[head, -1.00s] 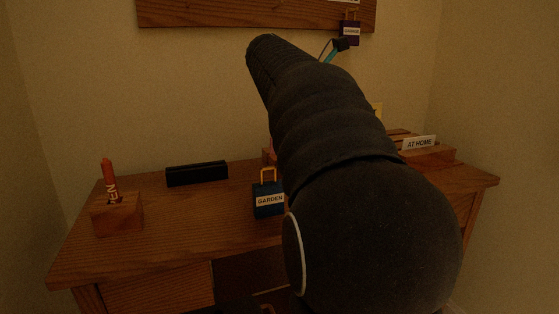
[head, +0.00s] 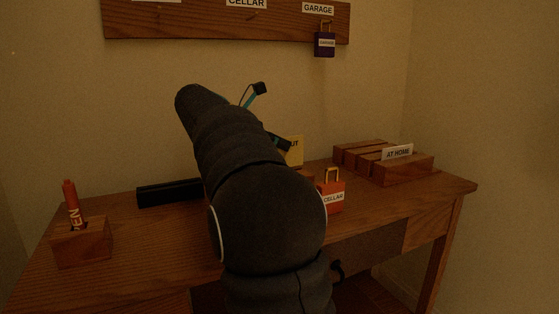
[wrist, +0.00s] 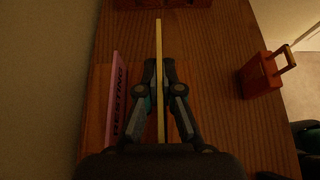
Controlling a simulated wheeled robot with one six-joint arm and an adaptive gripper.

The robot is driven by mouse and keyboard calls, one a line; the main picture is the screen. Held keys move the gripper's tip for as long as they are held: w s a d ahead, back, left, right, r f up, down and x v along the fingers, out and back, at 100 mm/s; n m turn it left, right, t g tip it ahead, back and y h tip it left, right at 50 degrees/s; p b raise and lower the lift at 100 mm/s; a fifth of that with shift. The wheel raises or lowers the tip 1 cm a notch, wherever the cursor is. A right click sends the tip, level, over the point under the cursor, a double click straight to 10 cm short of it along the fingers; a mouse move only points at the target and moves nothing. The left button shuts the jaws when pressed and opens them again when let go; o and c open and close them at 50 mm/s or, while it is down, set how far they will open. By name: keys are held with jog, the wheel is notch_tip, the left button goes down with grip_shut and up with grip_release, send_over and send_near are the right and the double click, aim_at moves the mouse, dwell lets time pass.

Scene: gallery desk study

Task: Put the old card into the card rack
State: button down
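A yellow card (head: 295,151), its lettering ending in "UT", stands beyond my arm in the head view. In the wrist view the yellow card (wrist: 159,50) is seen edge-on between the two fingers of my gripper (wrist: 160,72), which look closed against its faces. A pink card reading "RESTING" (wrist: 117,105) stands to the left of the gripper, apart from it. The wooden card rack (head: 418,169) is at the right of the desk, with a white "AT HOME" card (head: 397,152) in it. The yellow card's lower part is hidden by my arm in the head view.
A red "CELLAR" tag (head: 331,197) with a handle stands right of my arm and shows in the wrist view (wrist: 261,75). A black bar (head: 165,193) and a wooden holder (head: 83,243) with a red marker (head: 70,203) are at left. A purple "GARAGE" tag (head: 324,43) hangs above.

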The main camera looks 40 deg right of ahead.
jog(key=shift+f+b, duration=0.65)
jog(key=shift+f, duration=1.35)
jog(key=shift+f, duration=0.15)
jog(key=c, duration=1.3)
grip_release()
jog(key=shift+a+r, duration=0.15)
jog(key=shift+r, duration=0.1)
jog(key=p+v, duration=0.2)
jog(key=v, duration=0.9)
jog(key=shift+w+a+r+p, duration=0.1)
jog(key=shift+a+p, duration=0.25)
